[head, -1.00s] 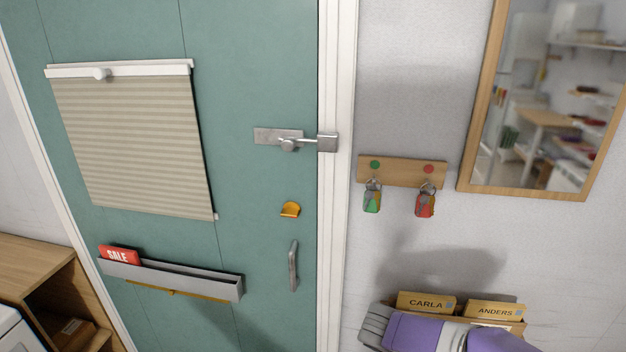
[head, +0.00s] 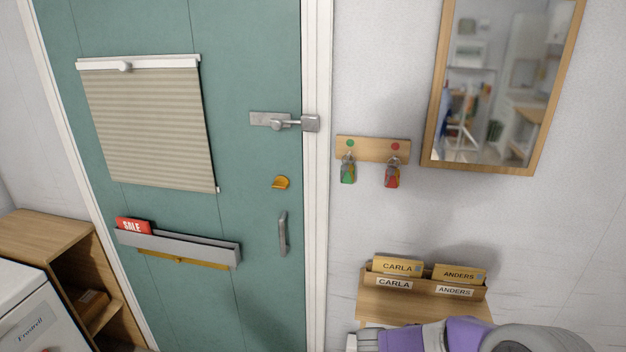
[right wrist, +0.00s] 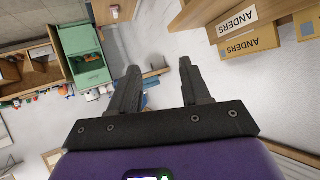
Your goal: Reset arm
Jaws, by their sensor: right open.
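My right arm shows at the bottom right of the head view as a purple and grey link, below the wooden name-card holder. In the right wrist view my right gripper (right wrist: 160,85) has its two dark fingers spread apart with nothing between them. Through and beyond the fingers I see floor and distant furniture. The fingertips are not clearly visible in the head view. My left gripper is in neither current view.
The wooden card holder (head: 420,311) has CARLA and ANDERS cards, close to my right arm. A teal door (head: 235,215) has a latch (head: 285,122), handle (head: 282,234) and mail tray (head: 205,249). Keys hang on a rack (head: 373,149) beside a mirror (head: 437,90). A wooden shelf (head: 50,234) stands left.

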